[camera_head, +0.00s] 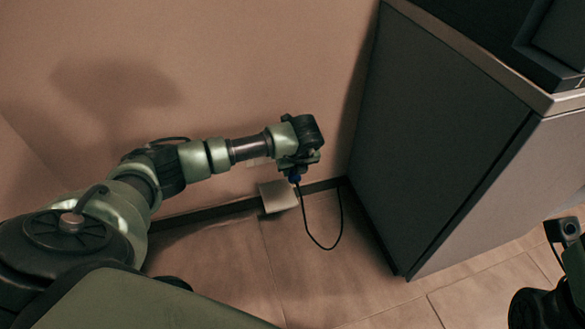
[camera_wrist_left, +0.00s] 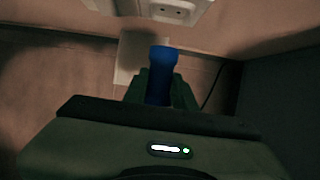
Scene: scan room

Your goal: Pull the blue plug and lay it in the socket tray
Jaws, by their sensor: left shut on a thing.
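My left gripper (camera_head: 294,170) is shut on the blue plug (camera_head: 295,179), close to the wall. In the left wrist view the blue plug (camera_wrist_left: 161,62) stands up between the fingers of the gripper (camera_wrist_left: 161,88). The plug is apart from the white wall socket (camera_wrist_left: 172,11), which is cut off at the top of that view. A dark cable (camera_head: 309,228) hangs in a loop below the plug. The pale socket tray (camera_head: 277,196) lies on the floor against the wall, just below the gripper. It shows partly behind the plug in the left wrist view (camera_wrist_left: 128,55).
A large dark grey cabinet (camera_head: 440,130) stands right of the gripper and cable. A dark skirting board (camera_head: 205,216) runs along the wall. The tiled floor (camera_head: 300,285) in front is clear. Part of my right arm shows at the lower right edge.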

